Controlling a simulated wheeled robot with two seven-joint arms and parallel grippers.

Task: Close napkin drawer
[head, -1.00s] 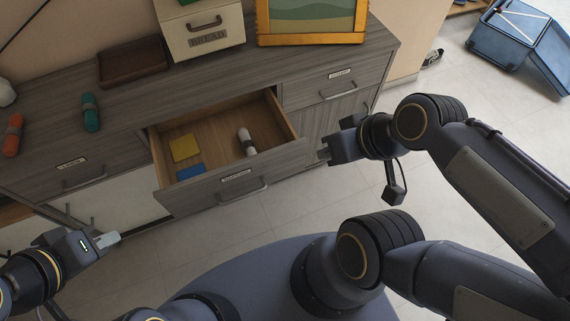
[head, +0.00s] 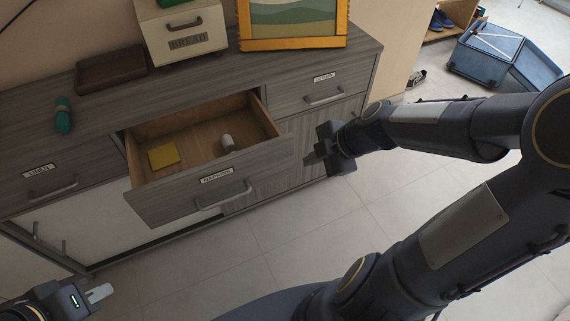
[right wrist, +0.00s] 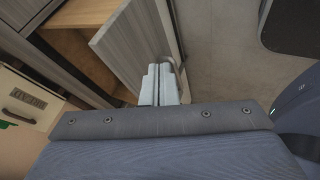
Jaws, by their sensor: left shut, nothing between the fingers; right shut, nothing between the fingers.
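The napkin drawer (head: 158,205), labelled NAPKINS, stands pulled out from the grey wooden cabinet in the head view. Its bar handle (head: 222,197) is on the front. Inside lie a yellow folded cloth (head: 163,155) and a pale roll (head: 228,143). My right gripper (head: 312,157) is shut and empty, just right of the drawer front's right end. In the right wrist view its fingers (right wrist: 160,85) overlap the edge of the drawer front (right wrist: 125,45); I cannot tell whether they touch. My left gripper (head: 100,293) is shut and empty, low at the left, away from the drawer.
The linen drawer (head: 95,190) at left and another labelled drawer (head: 290,98) at right are shut. On the cabinet top are a bread box (head: 185,42), a brown tray (head: 110,68), a framed picture (head: 290,42) and a teal roll (head: 63,115). The floor in front is clear.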

